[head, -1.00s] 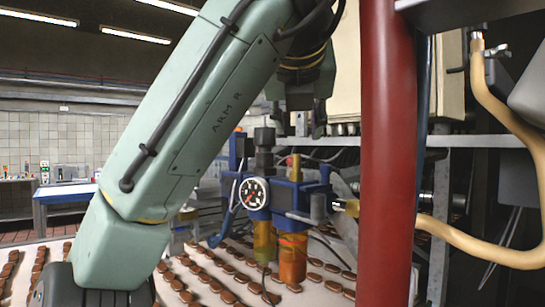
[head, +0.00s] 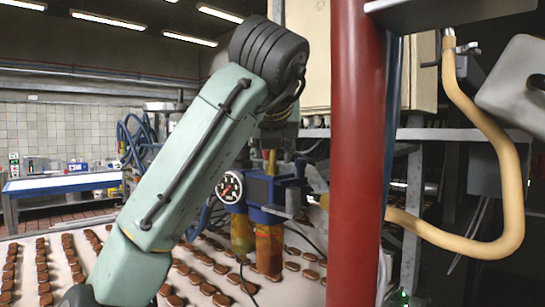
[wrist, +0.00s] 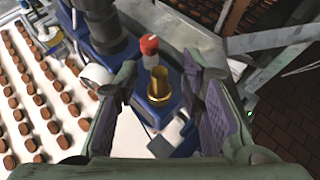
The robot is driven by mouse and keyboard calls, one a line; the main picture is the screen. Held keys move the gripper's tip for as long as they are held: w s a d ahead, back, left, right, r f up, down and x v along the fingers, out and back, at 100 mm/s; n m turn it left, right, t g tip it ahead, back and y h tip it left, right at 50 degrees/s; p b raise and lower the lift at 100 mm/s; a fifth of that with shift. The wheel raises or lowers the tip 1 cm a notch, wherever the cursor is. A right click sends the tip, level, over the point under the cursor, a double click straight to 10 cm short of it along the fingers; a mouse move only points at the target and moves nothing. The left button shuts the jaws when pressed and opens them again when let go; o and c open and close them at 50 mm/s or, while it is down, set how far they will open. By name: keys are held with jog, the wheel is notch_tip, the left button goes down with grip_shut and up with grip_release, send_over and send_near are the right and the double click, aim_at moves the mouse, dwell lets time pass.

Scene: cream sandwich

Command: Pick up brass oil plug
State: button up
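The brass oil plug (wrist: 160,84) is a small gold upright cylinder with a flared base. It stands on a blue housing (wrist: 151,112) in the wrist view. In the head view the plug (head: 271,161) rises from the blue unit beside the round gauge. My gripper (wrist: 168,98) is open in the wrist view, with one padded finger on each side of the plug in the picture. No finger visibly touches it, and I cannot tell the height gap.
A red-capped part (wrist: 149,46) stands right beside the plug. A black cylinder (wrist: 97,22) and white gauge body (wrist: 96,76) are to the left. A metal frame (wrist: 270,38) lies at right. In the head view a red post (head: 356,160) stands close by.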

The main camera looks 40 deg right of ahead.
grip_shut()
dwell(0.4)
